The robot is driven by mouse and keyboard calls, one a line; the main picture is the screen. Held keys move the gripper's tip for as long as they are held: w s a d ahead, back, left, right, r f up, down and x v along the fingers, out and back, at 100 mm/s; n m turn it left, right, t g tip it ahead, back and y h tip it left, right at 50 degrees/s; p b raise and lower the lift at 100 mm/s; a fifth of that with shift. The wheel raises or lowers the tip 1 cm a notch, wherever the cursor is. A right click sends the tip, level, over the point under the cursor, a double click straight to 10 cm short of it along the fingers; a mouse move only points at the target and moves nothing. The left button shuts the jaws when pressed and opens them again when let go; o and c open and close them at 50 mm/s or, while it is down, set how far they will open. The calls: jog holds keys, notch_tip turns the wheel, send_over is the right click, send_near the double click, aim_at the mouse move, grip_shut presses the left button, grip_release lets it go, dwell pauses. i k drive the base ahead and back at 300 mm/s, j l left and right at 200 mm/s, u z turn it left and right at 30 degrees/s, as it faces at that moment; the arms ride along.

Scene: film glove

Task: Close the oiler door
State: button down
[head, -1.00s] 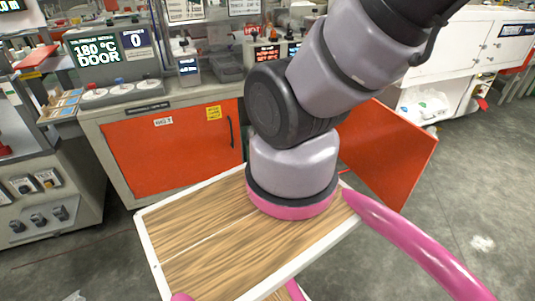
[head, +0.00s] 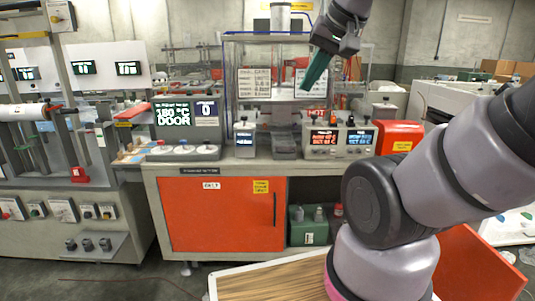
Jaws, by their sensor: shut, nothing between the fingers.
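An orange door (head: 474,266) stands swung open at the lower right, partly hidden behind my arm. Another orange door (head: 222,214), with a dark vertical handle and a small white label, is shut on the left half of the bench cabinet (head: 165,210). To its right the cabinet is open, and a green box (head: 308,226) stands inside. Which door is the oiler's I cannot read from the labels. My gripper (head: 307,86), with dark green fingers, hangs shut and empty above the bench, well apart from the open door.
The bench top carries a display (head: 178,114) reading 180 °C and DOOR, red-lit controllers (head: 340,140) and a red box (head: 399,137). A blue-framed stand (head: 226,85) rises behind. A grey machine (head: 70,215) stands left. Open floor shows at the lower left.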

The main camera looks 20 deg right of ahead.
aim_at(468, 269)
jog(key=k+l, duration=0.1)
jog(key=l, duration=0.3)
jog(key=k+l+u, duration=0.1)
jog(key=l, duration=0.35)
jog(key=k+l, duration=0.2)
jog(key=l, duration=0.2)
jog(key=k+l+u, duration=0.1)
jog(key=l, duration=0.3)
jog(key=k+l, duration=0.2)
jog(key=l, duration=0.2)
jog(key=k+l+u, duration=0.1)
jog(key=l, duration=0.3)
jog(key=k+l, duration=0.2)
jog(key=l, duration=0.7)
jog(key=k+l+u, duration=0.1)
jog(key=l, duration=0.35)
jog(key=k+l, duration=0.1)
jog(key=l, duration=0.4)
jog(key=k+l+u, duration=0.1)
jog(key=l, duration=0.4)
jog(key=l+z, duration=0.25)
jog(key=l, duration=0.15)
jog(key=i, duration=0.05)
